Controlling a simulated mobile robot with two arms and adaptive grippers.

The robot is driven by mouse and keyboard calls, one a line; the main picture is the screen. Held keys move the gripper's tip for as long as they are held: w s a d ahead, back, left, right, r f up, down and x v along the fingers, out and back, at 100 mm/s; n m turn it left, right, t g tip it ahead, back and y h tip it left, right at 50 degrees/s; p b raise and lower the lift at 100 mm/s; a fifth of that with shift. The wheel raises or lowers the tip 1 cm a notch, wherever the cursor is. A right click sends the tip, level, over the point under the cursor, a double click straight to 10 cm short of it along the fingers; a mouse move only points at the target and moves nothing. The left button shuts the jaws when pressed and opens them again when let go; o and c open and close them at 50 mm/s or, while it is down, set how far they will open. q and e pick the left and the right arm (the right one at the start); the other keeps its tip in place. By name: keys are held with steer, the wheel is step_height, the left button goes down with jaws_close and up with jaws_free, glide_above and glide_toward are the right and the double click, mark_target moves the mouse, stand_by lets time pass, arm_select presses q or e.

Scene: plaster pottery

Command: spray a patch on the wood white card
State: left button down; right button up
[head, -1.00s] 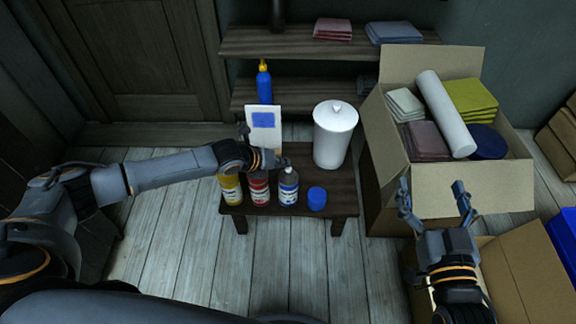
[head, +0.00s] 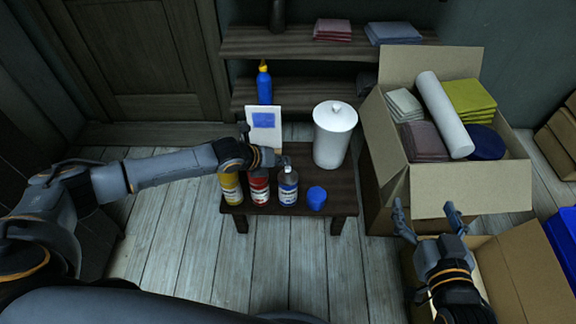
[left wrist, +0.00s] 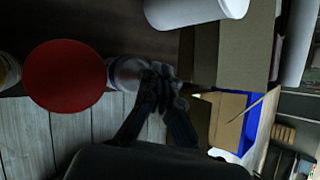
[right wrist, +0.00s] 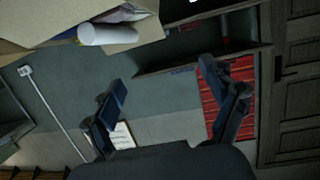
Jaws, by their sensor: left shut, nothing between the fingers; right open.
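A white card (head: 278,138) with a blue patch (head: 263,120) stands upright at the back of a small dark wooden table (head: 340,203). In front stand a yellow can (head: 230,190), a red can (head: 259,190) and a blue-and-white can (head: 288,191). The blue-and-white can has no cap on. A blue cap (head: 316,199) lies to its right. My left gripper (head: 282,161) is shut and empty, close at the top of the blue-and-white can; touching cannot be told. It also shows in the left wrist view (left wrist: 161,78). My right gripper (head: 424,208) is open and empty, right of the table.
A white lidded jar (head: 333,140) stands on the table's right. A cardboard box (head: 470,195) of folded cloths and a white roll is beyond it. Another open box (head: 530,265) lies below. A blue bottle (head: 264,86) stands behind the card. Floor in front of the table is clear.

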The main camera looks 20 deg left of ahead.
arm_select(q)
steer(key=shift+r, duration=0.3)
steer(key=shift+r+p, duration=0.95)
steer(key=shift+p, duration=0.15)
step_height(320, 180, up, 3)
steer(key=p, duration=0.2)
steer(key=shift+f+p, duration=0.1)
steer(key=shift+p, duration=0.3)
arm_select(e)
steer(key=s+d+f+g+h, duration=0.1)
steer(key=s+d+f+g, duration=0.2)
steer(key=s+f+g, duration=0.2)
steer(key=s+d+f+g+h, duration=0.2)
steer(key=s+f+g, duration=0.3)
steer(key=s, duration=0.5)
steer(key=shift+s+d+f+m+g, duration=0.2)
steer(key=shift+s+d+m+g, duration=0.15)
steer(key=shift+g, duration=0.25)
